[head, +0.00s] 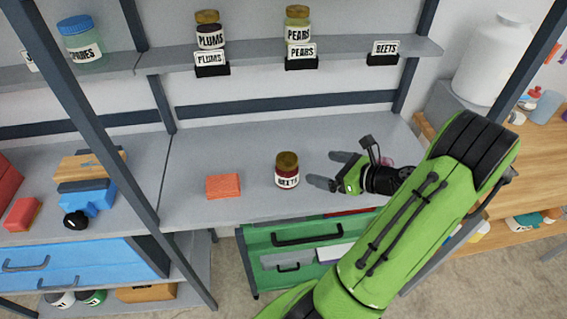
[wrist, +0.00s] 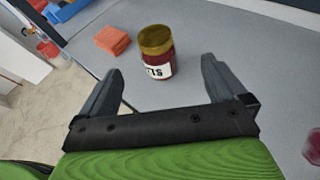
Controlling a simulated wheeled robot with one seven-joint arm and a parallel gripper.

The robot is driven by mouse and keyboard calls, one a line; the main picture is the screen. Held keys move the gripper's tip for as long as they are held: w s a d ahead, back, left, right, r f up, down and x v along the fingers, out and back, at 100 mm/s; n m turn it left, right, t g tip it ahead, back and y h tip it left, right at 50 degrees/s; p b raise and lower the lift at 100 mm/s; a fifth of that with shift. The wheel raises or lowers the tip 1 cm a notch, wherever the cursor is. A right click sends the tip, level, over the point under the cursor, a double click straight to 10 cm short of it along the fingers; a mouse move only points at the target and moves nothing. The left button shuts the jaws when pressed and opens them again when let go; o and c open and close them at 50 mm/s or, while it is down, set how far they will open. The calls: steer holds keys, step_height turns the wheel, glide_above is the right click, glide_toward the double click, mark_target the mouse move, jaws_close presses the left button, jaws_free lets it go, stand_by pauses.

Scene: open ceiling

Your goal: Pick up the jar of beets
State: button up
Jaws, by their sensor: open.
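The jar of beets (head: 287,171) stands upright on the grey shelf, with a gold-brown lid, dark red contents and a white label. My gripper (head: 328,170) is to the right of the jar, its fingers pointing left toward it, apart from it. In the wrist view the jar (wrist: 156,54) stands ahead of the gap between the two fingertips. My gripper (wrist: 166,72) is open and empty there. Part of the jar's label is turned out of sight in the wrist view.
An orange-red block (head: 223,186) lies left of the jar. A reddish object (wrist: 312,146) shows at the right edge of the wrist view. Jars of plums (head: 209,31) and pears (head: 298,24) stand on the upper shelf (head: 250,53). A slanted dark post (head: 95,120) stands at left.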

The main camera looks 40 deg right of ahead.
mark_target(297, 163)
steer(key=x, duration=0.4)
steer(key=b+x, duration=0.1)
steer(key=x, duration=0.4)
steer(key=shift+w+a+f+b, duration=0.2)
steer(key=shift+a+b, duration=0.05)
steer(key=shift+b, duration=0.05)
steer(key=x, duration=0.3)
steer(key=b+x, duration=0.1)
steer(key=x, duration=0.1)
steer(key=shift+w+a+f, duration=0.15)
steer(key=shift+w+a, duration=0.15)
steer(key=shift+a, duration=0.15)
steer(key=shift+s, duration=0.1)
steer(key=shift+c, duration=0.8)
steer(key=c, duration=1.4)
